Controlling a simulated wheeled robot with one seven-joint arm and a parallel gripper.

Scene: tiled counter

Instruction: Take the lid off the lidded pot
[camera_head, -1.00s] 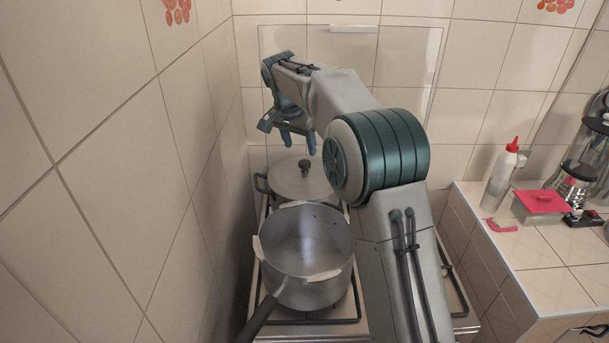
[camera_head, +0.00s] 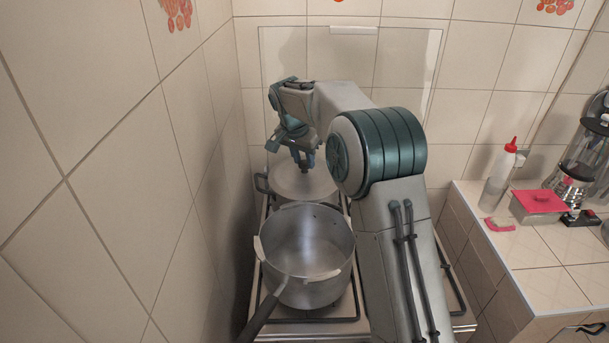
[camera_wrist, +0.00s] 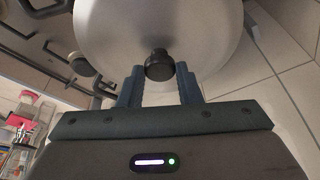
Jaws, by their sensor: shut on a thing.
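The lidded pot (camera_head: 263,184) stands on the back of the stove, with a dark side handle at its left. Its pale metal lid (camera_head: 318,188) lies on top of it, and the lid fills the top of the wrist view (camera_wrist: 205,30). My gripper (camera_head: 304,162) reaches down over the lid's middle. In the wrist view, its two blue fingers (camera_wrist: 160,80) are on either side of the lid's dark round knob (camera_wrist: 159,66). The gripper is shut on the knob. In the head view the fingers hide the knob.
An open metal saucepan (camera_head: 310,243) with a long dark handle stands in front of the lidded pot on the stove. A tiled wall is close at the left. A counter at the right holds a white bottle (camera_head: 495,180) and a red-lidded box (camera_head: 540,203).

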